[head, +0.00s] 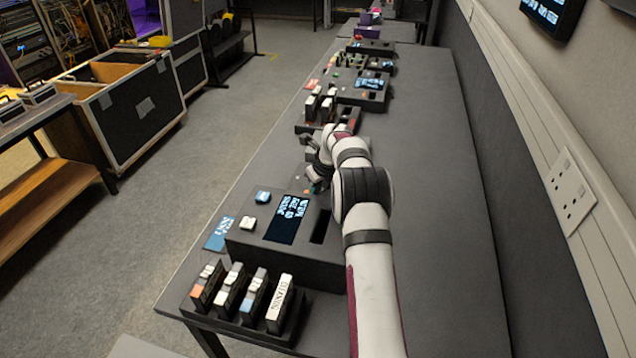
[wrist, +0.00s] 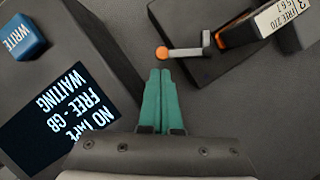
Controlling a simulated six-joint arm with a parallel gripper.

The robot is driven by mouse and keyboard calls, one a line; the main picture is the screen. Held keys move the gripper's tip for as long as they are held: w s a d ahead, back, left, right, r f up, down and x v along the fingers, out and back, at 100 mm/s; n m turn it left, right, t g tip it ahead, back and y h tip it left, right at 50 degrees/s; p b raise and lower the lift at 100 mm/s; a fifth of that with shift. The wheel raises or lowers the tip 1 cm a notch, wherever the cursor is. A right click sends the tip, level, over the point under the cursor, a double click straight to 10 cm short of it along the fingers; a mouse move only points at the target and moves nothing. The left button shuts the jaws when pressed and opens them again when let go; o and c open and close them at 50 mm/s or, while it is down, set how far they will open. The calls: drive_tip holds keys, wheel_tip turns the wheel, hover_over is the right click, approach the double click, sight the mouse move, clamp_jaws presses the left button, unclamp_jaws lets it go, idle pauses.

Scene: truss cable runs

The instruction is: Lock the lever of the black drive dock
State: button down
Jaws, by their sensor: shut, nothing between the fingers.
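The black drive dock (wrist: 195,65) is at the top of the wrist view, with its grey lever (wrist: 187,52) lying across it. The lever ends in an orange knob (wrist: 162,53) on the left. A labelled cartridge (wrist: 275,27) with an orange end is at the dock's right side; how deep it sits I cannot tell. My gripper (wrist: 159,72) has its green fingers shut and empty, tips just below the knob in the picture. Whether they touch it I cannot tell. In the head view my gripper (head: 313,188) is small and partly hidden by my arm.
A dark console with a lit screen (wrist: 62,125) and blue WRITE button (wrist: 24,37) lies left of my fingers. A rack of several cartridges (head: 242,290) stands at the near table end. More devices line the table (head: 440,200) farther off; its right side is clear.

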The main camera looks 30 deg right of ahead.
drive_tip(key=shift+w+f, duration=0.25)
drive_tip(key=shift+f, duration=0.4)
drive_tip(key=shift+w+a, duration=0.35)
drive_tip(key=shift+w, duration=0.1)
drive_tip(key=shift+w+a, duration=0.25)
drive_tip(key=shift+w, duration=0.25)
drive_tip(key=shift+w+a, duration=0.15)
drive_tip(key=shift+w, duration=0.45)
drive_tip(key=shift+w+a, duration=0.15)
drive_tip(key=shift+w, duration=0.4)
drive_tip(key=shift+w+m, duration=0.45)
drive_tip(key=shift+m, duration=0.25)
drive_tip(key=shift+h, duration=0.3)
drive_tip(key=shift+r, duration=0.15)
